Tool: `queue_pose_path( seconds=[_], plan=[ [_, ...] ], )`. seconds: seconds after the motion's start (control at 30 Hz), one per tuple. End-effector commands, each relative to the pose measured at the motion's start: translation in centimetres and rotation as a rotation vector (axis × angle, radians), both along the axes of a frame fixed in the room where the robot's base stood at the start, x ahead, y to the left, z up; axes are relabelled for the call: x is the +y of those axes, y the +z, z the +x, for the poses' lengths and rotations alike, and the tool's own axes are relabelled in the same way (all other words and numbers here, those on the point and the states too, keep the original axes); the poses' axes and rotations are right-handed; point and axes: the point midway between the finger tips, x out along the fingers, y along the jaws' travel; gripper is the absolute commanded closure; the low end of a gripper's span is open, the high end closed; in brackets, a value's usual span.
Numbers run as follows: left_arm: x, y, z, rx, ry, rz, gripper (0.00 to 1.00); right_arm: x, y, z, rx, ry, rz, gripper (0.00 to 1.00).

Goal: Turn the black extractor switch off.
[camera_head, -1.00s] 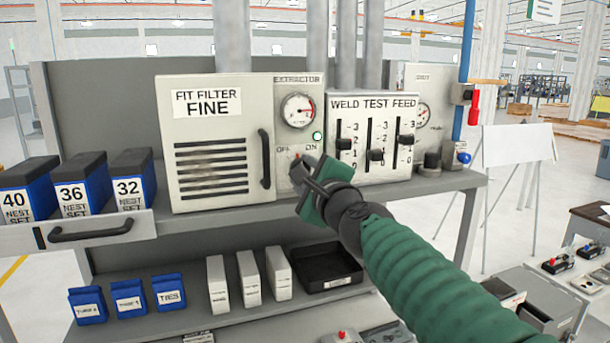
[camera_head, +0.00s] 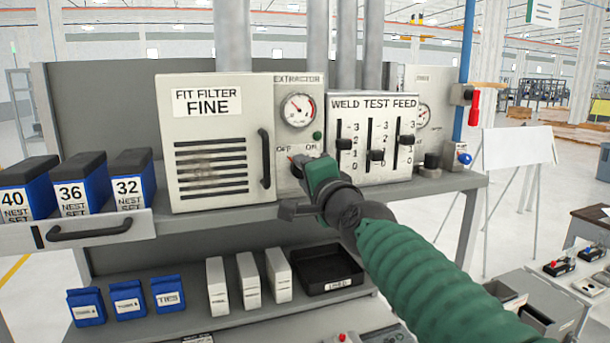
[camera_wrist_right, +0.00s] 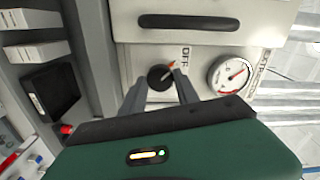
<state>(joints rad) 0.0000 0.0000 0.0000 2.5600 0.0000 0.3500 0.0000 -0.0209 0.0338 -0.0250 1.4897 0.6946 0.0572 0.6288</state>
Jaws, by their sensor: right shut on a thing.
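The extractor panel (camera_head: 298,92) has a round gauge, a small lamp (camera_head: 317,136) that looks dark, and OFF and ON labels. The black extractor switch (camera_wrist_right: 160,77) shows in the right wrist view, with its orange pointer turned toward OFF. In the head view my gripper hides most of the switch; a bit of the orange pointer (camera_head: 291,158) shows. My right gripper (camera_head: 303,168) is at the panel. In the wrist view its two fingers (camera_wrist_right: 161,88) are on either side of the switch, shut on it. My left gripper is not in view.
The weld test feed box (camera_head: 372,105) with three sliders stands close on the right. The fit filter cabinet (camera_head: 215,130) with a black handle is on the left. Blue nest set boxes (camera_head: 133,170) stand further left. A black tray (camera_head: 328,262) is on the shelf below.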

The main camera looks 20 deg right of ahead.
Motion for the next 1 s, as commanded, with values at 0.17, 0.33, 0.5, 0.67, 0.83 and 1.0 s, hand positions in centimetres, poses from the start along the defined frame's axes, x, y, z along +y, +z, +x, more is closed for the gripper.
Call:
queue_pose_path(
  seconds=[0.17, 0.33, 0.5, 0.67, 0.83, 1.0],
  plan=[
    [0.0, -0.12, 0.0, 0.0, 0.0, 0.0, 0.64, 0.22, -0.91, 0.19, 0.016, 0.007, -0.026, 1.0],
    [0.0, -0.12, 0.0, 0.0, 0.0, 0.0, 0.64, 0.22, -0.9, 0.19, 0.016, 0.007, -0.031, 1.0],
    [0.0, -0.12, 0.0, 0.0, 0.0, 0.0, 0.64, 0.22, -0.89, 0.19, 0.016, 0.007, -0.031, 1.0],
    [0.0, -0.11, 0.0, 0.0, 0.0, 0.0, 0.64, 0.22, -0.83, 0.17, 0.015, 0.006, -0.03, 0.49],
    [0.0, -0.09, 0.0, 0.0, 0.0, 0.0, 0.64, 0.14, -0.52, 0.1, 0.01, 0.004, -0.028, 0.41],
    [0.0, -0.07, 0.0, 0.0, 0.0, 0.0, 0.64, 0.1, -0.31, -0.01, 0.006, 0.002, -0.028, 0.41]
  ],
)
